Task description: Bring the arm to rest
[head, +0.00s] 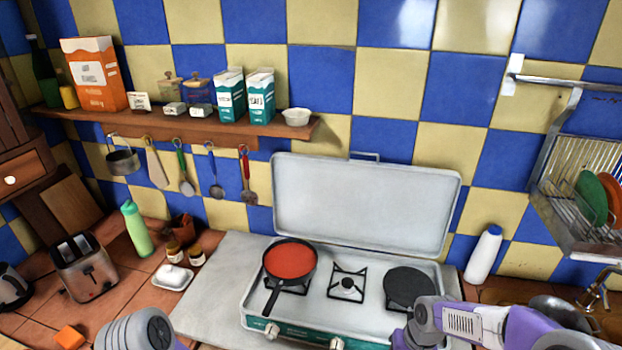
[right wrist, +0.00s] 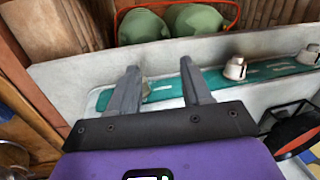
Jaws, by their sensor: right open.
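My right gripper (right wrist: 160,74) is open in the right wrist view, its two grey fingers apart with nothing between them. Its fingers point toward the green front panel (right wrist: 215,80) of the stove; I cannot tell how far off they are. In the head view, my purple and white right arm (head: 465,320) comes in at the lower right, in front of the stove's right burner; its fingers do not show there. Part of my left arm (head: 130,332) shows at the bottom left; its gripper is out of view.
The open-lidded stove (head: 345,318) carries a pan with red content (head: 290,260) and a dark round plate (head: 409,284). A white bottle (head: 484,254) stands at its right. A toaster (head: 82,266), green bottle (head: 137,228) and butter dish (head: 173,277) are left.

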